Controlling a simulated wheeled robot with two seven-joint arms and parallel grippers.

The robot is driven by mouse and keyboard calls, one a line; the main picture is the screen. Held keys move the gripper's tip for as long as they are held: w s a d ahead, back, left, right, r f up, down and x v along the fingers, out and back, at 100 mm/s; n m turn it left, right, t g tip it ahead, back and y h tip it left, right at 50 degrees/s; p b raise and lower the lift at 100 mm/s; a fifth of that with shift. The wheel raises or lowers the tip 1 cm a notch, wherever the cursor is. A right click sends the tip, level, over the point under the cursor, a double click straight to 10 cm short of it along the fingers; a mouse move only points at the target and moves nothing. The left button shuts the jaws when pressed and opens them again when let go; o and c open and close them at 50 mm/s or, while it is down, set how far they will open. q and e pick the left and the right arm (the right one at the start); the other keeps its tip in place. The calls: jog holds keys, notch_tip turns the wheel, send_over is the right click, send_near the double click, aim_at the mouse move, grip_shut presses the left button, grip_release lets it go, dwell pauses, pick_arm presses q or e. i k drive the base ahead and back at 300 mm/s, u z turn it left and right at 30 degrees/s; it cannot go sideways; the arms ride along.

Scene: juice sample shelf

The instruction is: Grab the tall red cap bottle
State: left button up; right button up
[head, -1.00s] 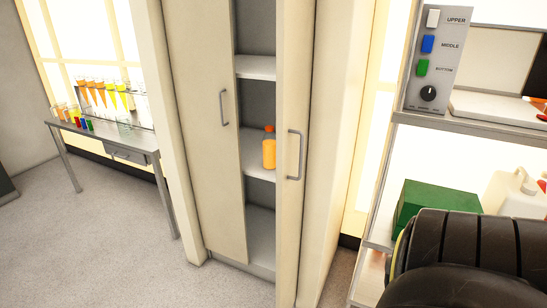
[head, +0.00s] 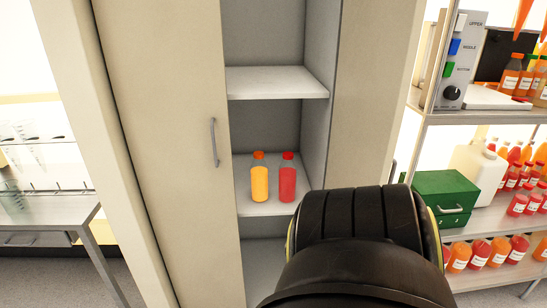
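A tall bottle with red contents and a red cap (head: 288,178) stands upright on the middle shelf (head: 250,209) of the open cabinet. Just left of it stands a similar bottle with orange contents and an orange-red cap (head: 259,179). The two bottles are close together with a narrow gap. Part of my black arm covers the lower right of the cabinet opening in the head view, below and right of the bottles. Neither of my grippers shows.
The cabinet's left door (head: 165,130) with its handle (head: 214,142) covers the left side. An empty upper shelf (head: 277,83) is above the bottles. A rack with a green box (head: 444,198), a white jug (head: 478,172) and several bottles stands at right. A metal table (head: 50,216) is at left.

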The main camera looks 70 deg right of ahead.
aim_at(287, 170)
jog(key=z, duration=0.9)
jog(key=i, duration=1.2)
jog(key=z, duration=1.4)
jog(key=i, duration=0.2)
jog(key=z, duration=0.15)
